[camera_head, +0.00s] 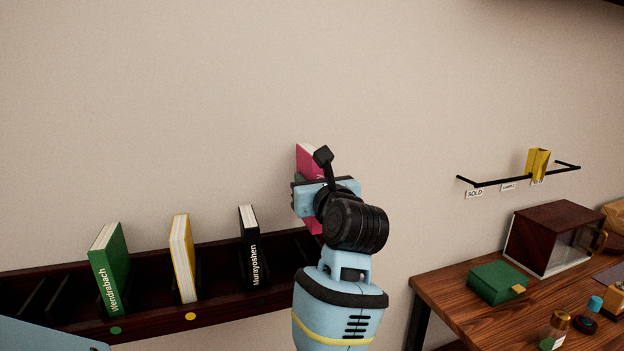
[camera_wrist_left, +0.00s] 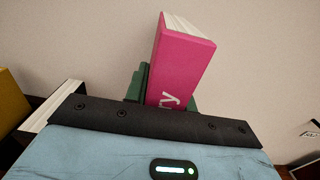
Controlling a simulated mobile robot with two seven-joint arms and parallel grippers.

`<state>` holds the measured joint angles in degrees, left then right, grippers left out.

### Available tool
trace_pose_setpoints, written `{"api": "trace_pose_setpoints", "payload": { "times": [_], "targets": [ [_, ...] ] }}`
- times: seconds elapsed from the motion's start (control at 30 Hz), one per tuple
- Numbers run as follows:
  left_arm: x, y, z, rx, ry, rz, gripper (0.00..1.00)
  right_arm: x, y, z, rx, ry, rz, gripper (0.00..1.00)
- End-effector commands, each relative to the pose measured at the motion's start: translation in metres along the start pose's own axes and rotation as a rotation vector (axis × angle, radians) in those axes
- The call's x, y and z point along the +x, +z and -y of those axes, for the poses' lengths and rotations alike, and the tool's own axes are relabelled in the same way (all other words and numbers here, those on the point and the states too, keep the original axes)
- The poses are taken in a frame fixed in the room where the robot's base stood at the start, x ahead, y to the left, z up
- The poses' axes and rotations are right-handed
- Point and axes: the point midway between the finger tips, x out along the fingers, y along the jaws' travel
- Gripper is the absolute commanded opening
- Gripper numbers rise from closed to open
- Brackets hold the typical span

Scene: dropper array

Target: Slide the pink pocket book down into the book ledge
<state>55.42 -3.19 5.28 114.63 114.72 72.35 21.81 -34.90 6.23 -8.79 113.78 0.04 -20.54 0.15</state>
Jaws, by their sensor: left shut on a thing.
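The pink pocket book (camera_head: 306,160) is upright, partly hidden behind my left gripper (camera_head: 303,193). In the left wrist view the pink book (camera_wrist_left: 182,65) leans slightly, with pale page edges on top and white letters on its spine. My left gripper is shut on it, with green finger pads (camera_wrist_left: 137,86) beside it. The dark wooden book ledge (camera_head: 150,268) runs along the wall. My right gripper is not in view.
A green book (camera_head: 110,268), a yellow book (camera_head: 183,258) and a black book (camera_head: 249,246) stand in the ledge, left of my gripper. At right, a wooden table (camera_head: 455,300) holds a green box (camera_head: 497,283) and a glass-fronted case (camera_head: 555,238). A black wall rail (camera_head: 500,183) hangs above.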

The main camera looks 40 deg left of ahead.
Motion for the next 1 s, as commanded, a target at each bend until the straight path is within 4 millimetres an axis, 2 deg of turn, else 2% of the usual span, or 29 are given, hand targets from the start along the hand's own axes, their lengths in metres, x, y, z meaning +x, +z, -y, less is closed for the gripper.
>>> {"api": "trace_pose_setpoints", "payload": {
  "times": [0.47,0.8,1.0],
  "targets": [
    [-0.002,0.003,0.0,-0.004,-0.001,-0.002,0.0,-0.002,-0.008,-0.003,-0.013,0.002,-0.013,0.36],
    [-0.001,-0.03,0.001,0.004,0.0,-0.005,0.0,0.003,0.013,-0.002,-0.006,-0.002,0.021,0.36],
    [-0.001,-0.043,0.0,0.001,-0.001,-0.003,0.0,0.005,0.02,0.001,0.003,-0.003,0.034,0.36]
  ]
}}
